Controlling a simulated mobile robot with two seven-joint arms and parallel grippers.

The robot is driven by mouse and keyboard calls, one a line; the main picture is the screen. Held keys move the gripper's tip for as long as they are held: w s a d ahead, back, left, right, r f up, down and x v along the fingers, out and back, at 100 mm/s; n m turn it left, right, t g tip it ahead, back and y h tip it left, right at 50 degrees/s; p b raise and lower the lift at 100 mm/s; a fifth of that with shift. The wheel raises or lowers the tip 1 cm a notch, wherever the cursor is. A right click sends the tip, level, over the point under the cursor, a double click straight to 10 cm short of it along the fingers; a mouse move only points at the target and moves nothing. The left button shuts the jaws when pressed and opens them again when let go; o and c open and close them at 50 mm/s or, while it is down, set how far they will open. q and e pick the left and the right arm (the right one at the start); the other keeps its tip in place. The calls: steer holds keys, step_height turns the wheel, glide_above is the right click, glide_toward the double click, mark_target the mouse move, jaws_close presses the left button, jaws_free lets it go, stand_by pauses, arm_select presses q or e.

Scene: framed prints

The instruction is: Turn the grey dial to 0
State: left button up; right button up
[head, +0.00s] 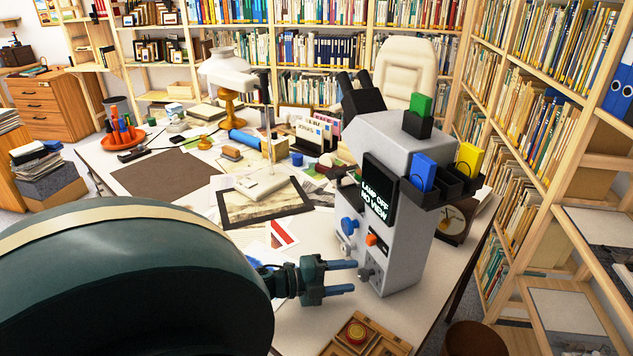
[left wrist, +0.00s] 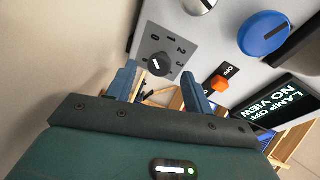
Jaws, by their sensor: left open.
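The grey dial, a dark knob on a grey plate marked 0 to 3, shows in the left wrist view (left wrist: 159,64) and low on the device's front in the head view (head: 366,274). Its exact pointer setting is too small to read surely. The light grey device (head: 402,255) stands upright on the table. My left gripper (head: 354,277) is open, its blue fingertips pointing at the dial, one on either side of it; in the left wrist view (left wrist: 160,85) the dial shows beyond the gap. Contact cannot be told. My right gripper is not in view.
Beside the dial are an orange switch (left wrist: 220,84) marked OFF and a blue knob (left wrist: 264,33). The device's screen (head: 379,190) reads "LAMP OFF NO VIEW". A wooden tray (head: 366,335) lies in front of the device. Papers and a framed print (head: 265,205) lie to the left.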

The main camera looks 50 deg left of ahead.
arm_select(q)
steer(key=v, duration=1)
steer(key=shift+s+a, duration=0.15)
steer(key=shift+s, duration=0.2)
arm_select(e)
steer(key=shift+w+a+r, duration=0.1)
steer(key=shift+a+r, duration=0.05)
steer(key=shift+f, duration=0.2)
